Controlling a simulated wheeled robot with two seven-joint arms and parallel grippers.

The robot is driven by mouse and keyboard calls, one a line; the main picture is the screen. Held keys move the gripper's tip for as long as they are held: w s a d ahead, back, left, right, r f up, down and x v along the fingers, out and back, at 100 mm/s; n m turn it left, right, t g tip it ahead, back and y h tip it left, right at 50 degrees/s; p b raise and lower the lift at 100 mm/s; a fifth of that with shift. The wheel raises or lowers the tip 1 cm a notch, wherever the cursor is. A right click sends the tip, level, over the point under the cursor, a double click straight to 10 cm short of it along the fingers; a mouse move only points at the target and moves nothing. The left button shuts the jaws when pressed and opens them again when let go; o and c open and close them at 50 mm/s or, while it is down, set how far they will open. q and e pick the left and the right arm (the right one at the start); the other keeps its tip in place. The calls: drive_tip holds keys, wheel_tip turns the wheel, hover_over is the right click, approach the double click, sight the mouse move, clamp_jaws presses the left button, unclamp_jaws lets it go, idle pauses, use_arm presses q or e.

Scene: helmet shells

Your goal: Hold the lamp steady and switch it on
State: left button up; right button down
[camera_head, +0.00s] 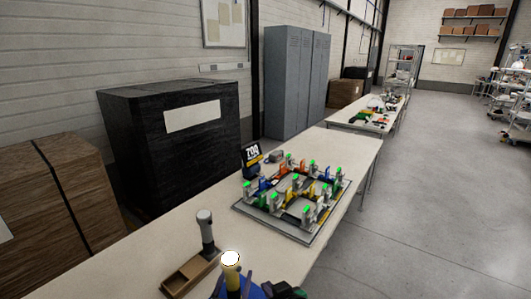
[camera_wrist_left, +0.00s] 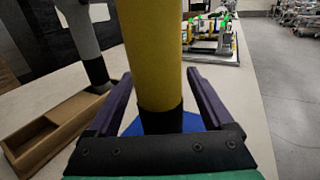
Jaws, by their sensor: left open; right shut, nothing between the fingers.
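A yellow lamp (camera_head: 232,277) with a bright white top stands upright at the bottom of the head view. In the left wrist view its yellow body (camera_wrist_left: 151,45) and black lower part fill the middle, with a blue piece (camera_wrist_left: 190,122) at its foot. My left gripper (camera_wrist_left: 158,76) is open, its purple fingers on either side of the lamp with gaps showing.
A grey lamp (camera_head: 207,236) stands by a wooden tray (camera_head: 178,286) left of the yellow lamp. A grey board (camera_head: 292,238) with several coloured fixtures lies farther along the table (camera_head: 352,147).

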use_arm(q)
drive_tip(key=s, duration=0.4)
drive_tip(key=s+a, duration=0.1)
drive_tip(key=s, duration=0.6)
drive_tip(key=shift+s+a, duration=0.2)
drive_tip(key=shift+s, duration=0.1)
drive_tip(key=s, duration=0.4)
drive_tip(key=s+a, duration=0.1)
drive_tip(key=s, duration=0.1)
drive_tip(key=shift+s+f+b, duration=0.1)
drive_tip(key=shift+s+b, duration=0.2)
drive_tip(key=shift+b, duration=0.05)
drive_tip(key=shift+s, duration=0.4)
drive_tip(key=shift+w, duration=0.1)
drive_tip(key=shift+s, duration=0.55)
drive_tip(key=shift+s+a+b, duration=0.1)
drive_tip(key=shift+s+a, duration=0.1)
drive_tip(key=shift+s, duration=1.1)
drive_tip(key=shift+s+a+b, duration=0.15)
drive_tip(key=shift+s, duration=1.2)
drive_tip(key=shift+s+a+b, duration=0.1)
drive_tip(key=shift+s+a, duration=0.1)
drive_tip(key=shift+s, duration=1.1)
